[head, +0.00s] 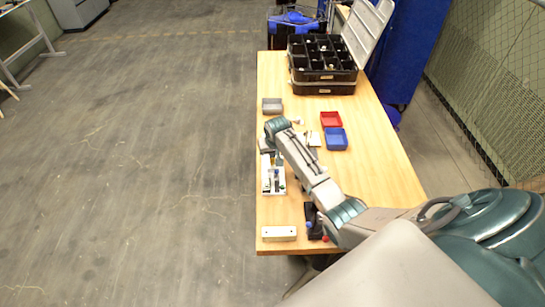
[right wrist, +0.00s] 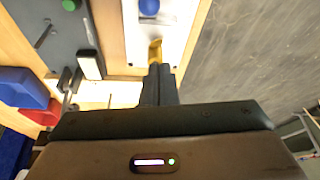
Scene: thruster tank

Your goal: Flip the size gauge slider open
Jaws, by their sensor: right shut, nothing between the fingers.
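In the right wrist view, a white plate (right wrist: 172,28) carries a blue round knob (right wrist: 149,7) and a small yellow part (right wrist: 155,50). I cannot tell for sure whether the yellow part is the size gauge slider. My right gripper (right wrist: 158,68) is shut and empty, its fingertips at or very near the yellow part; contact is not clear. In the head view, a white fixture with dark parts (head: 267,186) lies near the table's left edge. My right arm reaches over the table, and its gripper is largely hidden there. My left gripper is not in view.
The wooden table (head: 385,160) also holds a grey tray (head: 272,106), a red tray (head: 331,119), a blue tray (head: 336,139) and a black compartment case (head: 322,77) with its lid up. A pale block (head: 279,233) lies near the front edge. The table's right side is clear.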

